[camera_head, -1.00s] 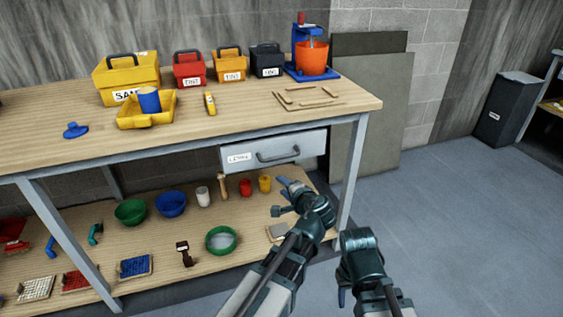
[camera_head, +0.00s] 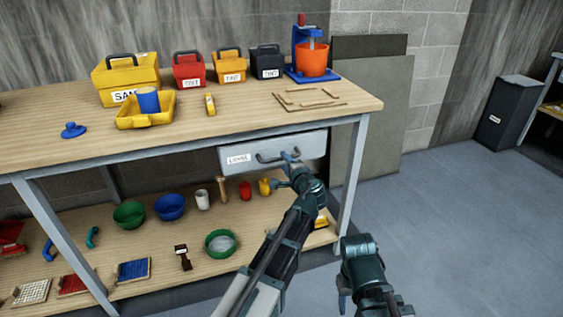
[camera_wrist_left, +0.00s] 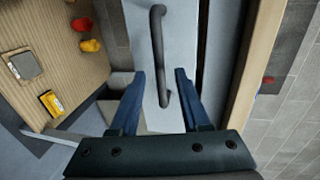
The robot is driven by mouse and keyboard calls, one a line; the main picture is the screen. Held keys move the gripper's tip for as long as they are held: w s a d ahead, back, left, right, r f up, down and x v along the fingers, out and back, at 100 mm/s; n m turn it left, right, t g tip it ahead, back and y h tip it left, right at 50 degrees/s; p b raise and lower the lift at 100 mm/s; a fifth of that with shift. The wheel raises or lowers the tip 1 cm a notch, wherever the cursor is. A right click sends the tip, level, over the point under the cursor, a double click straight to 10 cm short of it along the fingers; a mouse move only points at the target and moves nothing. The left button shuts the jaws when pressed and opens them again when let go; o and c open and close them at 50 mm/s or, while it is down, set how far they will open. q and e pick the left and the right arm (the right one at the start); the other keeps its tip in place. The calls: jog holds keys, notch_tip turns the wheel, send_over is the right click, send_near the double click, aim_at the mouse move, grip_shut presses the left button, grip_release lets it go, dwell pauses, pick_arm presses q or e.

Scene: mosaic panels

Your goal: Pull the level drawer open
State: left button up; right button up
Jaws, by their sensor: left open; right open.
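The grey drawer (camera_head: 225,148) with a white label hangs under the workbench top, towards its right end. Its dark bar handle (camera_head: 268,159) shows on the front. My left gripper (camera_head: 287,163) is at the right part of the handle, open. In the left wrist view the drawer front (camera_wrist_left: 180,30) fills the middle, and the handle (camera_wrist_left: 158,45) reaches down between the two open blue fingers (camera_wrist_left: 160,80), with gaps beside it. My right gripper (camera_head: 343,292) is open and low, right of the left arm, away from the drawer.
The workbench top (camera_head: 60,150) overhangs the drawer, and a grey table leg (camera_head: 352,175) stands just right of it. The lower shelf (camera_head: 190,250) holds bowls, cups and brushes below. The floor (camera_head: 460,230) at right is clear.

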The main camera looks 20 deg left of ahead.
aim_at(282, 159)
pick_arm(q)
jog(key=shift+x, duration=2.05)
grip_shut()
